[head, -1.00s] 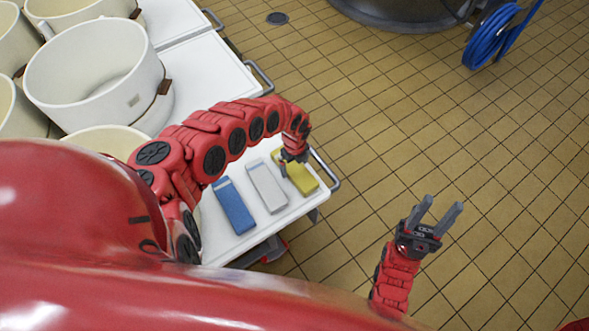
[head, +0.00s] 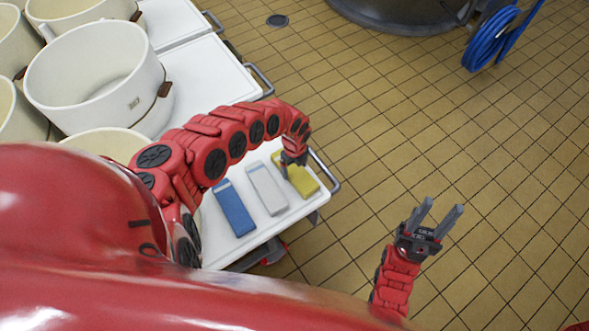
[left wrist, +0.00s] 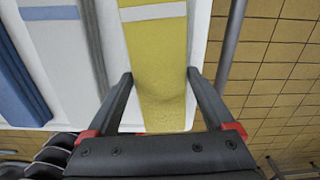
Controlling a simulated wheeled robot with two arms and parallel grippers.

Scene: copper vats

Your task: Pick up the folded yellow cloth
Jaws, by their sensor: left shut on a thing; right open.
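The folded yellow cloth (head: 302,181) lies on the white cart top (head: 222,242), near its right edge. In the left wrist view the yellow cloth (left wrist: 158,70), with a pale band across it, runs between the two fingers of my left gripper (left wrist: 160,85). My left gripper (head: 289,168) is shut on the cloth, reaching down from above; its fingertips are partly hidden in the head view. My right gripper (head: 432,220) is open and empty over the floor, to the right of the cart.
A white folded cloth (head: 267,188) and a blue folded cloth (head: 235,208) lie left of the yellow one. Large cream tubs (head: 90,75) stand at the upper left. A cart handle (head: 326,170) edges the cart's right side. Tiled floor (head: 430,120) is clear to the right.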

